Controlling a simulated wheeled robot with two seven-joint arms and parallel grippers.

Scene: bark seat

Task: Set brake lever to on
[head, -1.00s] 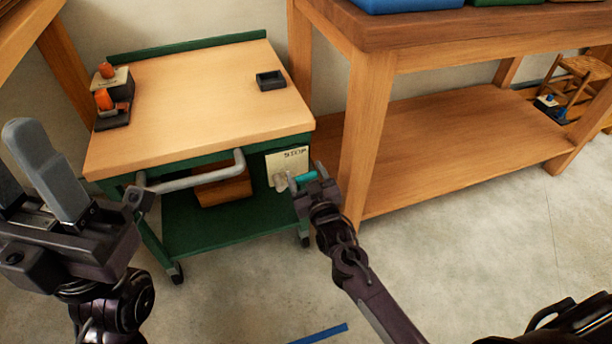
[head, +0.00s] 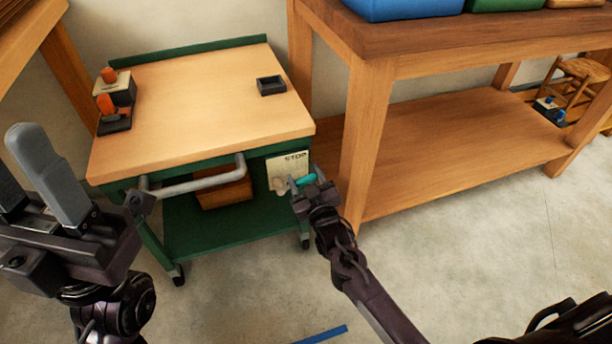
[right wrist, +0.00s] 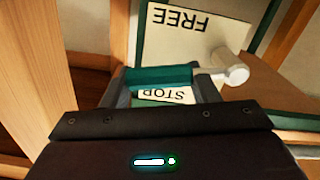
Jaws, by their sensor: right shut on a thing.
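My right gripper (head: 303,188) is shut on the handle. In the right wrist view the teal handle (right wrist: 160,76) lies between my fingers, near a round pale pivot (right wrist: 235,73). The plate there (right wrist: 165,40) shows FREE and STOP upside down. My left gripper (head: 14,155) is open and empty, left of the cart.
The cart's grey push bar (head: 195,183) is left of the plate. A wooden workbench (head: 370,120) stands close on the right, its leg near my right gripper. Orange-topped items (head: 113,100) and a small black tray (head: 271,86) sit on the cart. Floor in front is mostly clear.

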